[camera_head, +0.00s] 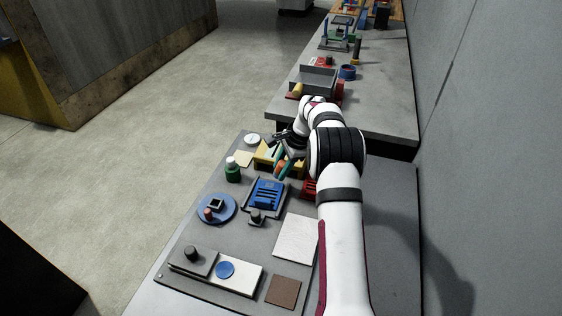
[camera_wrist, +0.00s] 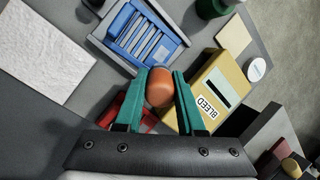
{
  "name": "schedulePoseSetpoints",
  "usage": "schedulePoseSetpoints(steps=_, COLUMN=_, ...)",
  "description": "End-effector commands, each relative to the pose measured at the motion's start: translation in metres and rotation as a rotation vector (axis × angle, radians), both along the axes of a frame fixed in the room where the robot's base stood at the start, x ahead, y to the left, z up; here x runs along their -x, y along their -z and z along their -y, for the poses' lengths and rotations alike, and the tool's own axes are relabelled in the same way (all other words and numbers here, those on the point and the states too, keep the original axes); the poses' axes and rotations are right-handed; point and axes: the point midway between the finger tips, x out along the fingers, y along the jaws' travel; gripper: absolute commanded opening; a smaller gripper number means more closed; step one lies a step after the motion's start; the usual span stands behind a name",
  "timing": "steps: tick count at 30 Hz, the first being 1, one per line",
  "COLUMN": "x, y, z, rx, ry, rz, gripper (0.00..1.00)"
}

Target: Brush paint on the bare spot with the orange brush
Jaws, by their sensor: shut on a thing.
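My gripper (camera_head: 281,168) is at the far part of the near table, beside the yellow box. In the wrist view my gripper (camera_wrist: 158,90) has its teal fingers closed on a rounded orange thing, apparently the end of the orange brush (camera_wrist: 160,87). It also shows as a small orange patch (camera_head: 281,168) in the head view. The bristles are hidden. I cannot tell which surface carries the bare spot. A pale rough panel (camera_head: 297,238) lies nearer on the table; it also shows in the wrist view (camera_wrist: 42,52).
The yellow box (camera_wrist: 222,80) reads "BLEED". A blue slotted tray (camera_head: 266,195), green bottle (camera_head: 232,172), blue disc plate (camera_head: 216,209), red rack (camera_head: 310,188) and brown square (camera_head: 283,291) surround it. A wall bounds the right.

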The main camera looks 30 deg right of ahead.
Motion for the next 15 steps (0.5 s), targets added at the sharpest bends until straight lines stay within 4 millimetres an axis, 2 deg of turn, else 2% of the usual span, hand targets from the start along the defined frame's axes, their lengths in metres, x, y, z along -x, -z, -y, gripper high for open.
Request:
schedulePoseSetpoints(steps=12, x=0.0, y=0.04, z=0.0, rx=-0.001, ry=0.0, rz=-0.001, gripper=0.0)
schedulePoseSetpoints(steps=15, x=-0.007, y=0.043, z=-0.007, rx=-0.001, ry=0.0, rz=0.001, gripper=0.0)
